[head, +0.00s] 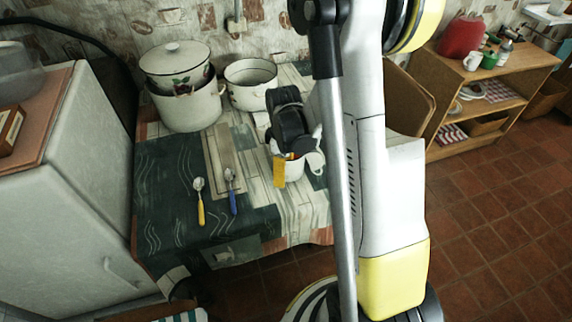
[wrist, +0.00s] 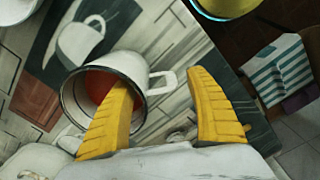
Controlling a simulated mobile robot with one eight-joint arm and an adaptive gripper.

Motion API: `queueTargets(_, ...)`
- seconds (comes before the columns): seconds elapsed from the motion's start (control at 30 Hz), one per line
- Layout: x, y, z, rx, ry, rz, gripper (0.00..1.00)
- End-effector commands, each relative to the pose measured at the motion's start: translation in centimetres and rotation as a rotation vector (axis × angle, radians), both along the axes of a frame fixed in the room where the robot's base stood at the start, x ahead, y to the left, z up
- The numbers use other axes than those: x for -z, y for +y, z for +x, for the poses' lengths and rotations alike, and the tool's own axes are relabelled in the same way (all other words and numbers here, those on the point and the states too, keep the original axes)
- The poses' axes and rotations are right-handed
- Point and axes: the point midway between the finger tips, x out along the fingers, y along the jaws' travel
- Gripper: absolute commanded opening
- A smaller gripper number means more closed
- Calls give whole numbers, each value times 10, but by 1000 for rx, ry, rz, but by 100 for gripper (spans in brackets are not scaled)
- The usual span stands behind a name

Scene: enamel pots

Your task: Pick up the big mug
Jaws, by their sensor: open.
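A white mug with a dark rim and a red inside (wrist: 75,98) appears the larger of two mugs in the wrist view. Its mouth faces the camera and its handle (wrist: 162,84) points right. My gripper (wrist: 160,76) is open; the left yellow finger overlaps the mug's mouth and the right finger is beyond the handle. Whether either finger touches the mug I cannot tell. A smaller-looking white mug (wrist: 82,42) is behind it. In the head view my gripper (head: 284,170) is over the white mug (head: 296,172), partly hiding it, with another white mug (head: 316,163) beside it.
The table (head: 160,160) also holds a lidded pot (head: 190,108), an open pot (head: 245,95), a yellow-handled spoon (head: 200,205) and a blue-handled spoon (head: 232,195). A white fridge-like cabinet (head: 75,190) stands left. A wooden shelf (head: 490,75) is right.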

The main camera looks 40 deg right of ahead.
Motion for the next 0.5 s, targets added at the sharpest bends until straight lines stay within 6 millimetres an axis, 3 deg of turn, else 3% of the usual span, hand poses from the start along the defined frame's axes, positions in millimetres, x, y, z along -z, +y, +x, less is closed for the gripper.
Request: queueTargets(0.5, 62, 2, 2, 1, -1, -1, 65)
